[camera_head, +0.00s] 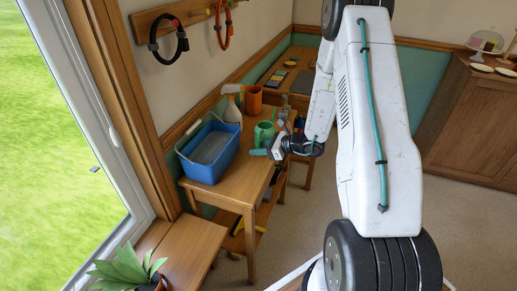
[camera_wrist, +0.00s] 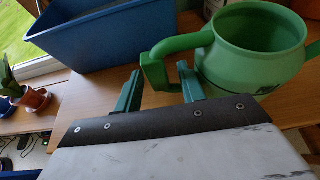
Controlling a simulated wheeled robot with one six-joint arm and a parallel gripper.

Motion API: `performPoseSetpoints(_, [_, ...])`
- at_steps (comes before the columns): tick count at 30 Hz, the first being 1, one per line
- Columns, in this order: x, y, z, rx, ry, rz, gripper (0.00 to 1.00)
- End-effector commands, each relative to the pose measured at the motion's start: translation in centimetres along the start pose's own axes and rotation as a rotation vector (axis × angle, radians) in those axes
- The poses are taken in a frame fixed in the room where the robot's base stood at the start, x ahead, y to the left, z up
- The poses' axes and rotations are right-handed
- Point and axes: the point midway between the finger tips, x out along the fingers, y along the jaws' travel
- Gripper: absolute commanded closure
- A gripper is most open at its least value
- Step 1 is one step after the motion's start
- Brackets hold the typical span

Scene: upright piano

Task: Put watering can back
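The green watering can (camera_wrist: 258,48) fills the upper right of the wrist view. In the head view the watering can (camera_head: 264,134) is by the right edge of the small wooden table. Its handle (camera_wrist: 156,72) reaches left, and its squared end lies between the two teal fingers of my gripper (camera_wrist: 160,84). One finger is on each side of the handle with little or no visible gap; I cannot tell whether they press on it. In the head view my gripper (camera_head: 266,152) is beside the can at the table's right edge.
A blue tub (camera_head: 208,152) stands left of the can on the table (camera_head: 242,182); a spray bottle (camera_head: 232,110) and an orange pot (camera_head: 253,100) stand behind it. A desk (camera_head: 272,74) is at the back. A window is at the left. Open carpet (camera_head: 290,232) lies to the right.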

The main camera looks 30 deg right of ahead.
Motion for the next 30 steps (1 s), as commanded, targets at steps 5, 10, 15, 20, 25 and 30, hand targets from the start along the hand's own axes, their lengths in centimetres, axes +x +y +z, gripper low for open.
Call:
performPoseSetpoints(5, [-3.4, -0.1, 0.0, 0.002, 0.000, -0.006, 0.60])
performPoseSetpoints(10, [-7.2, -0.1, 0.0, 0.003, -0.001, -0.006, 0.60])
performPoseSetpoints(15, [-10.0, -0.1, -0.1, 0.002, 0.000, -0.004, 0.60])
performPoseSetpoints(20, [-11.3, 0.0, 0.1, -0.004, 0.000, 0.001, 0.60])
performPoseSetpoints(25, [-11.1, 2.4, 4.0, -0.135, 0.010, 0.101, 0.60])
performPoseSetpoints(30, [-11.0, 9.1, 11.3, -0.454, 0.041, 0.339, 0.60])
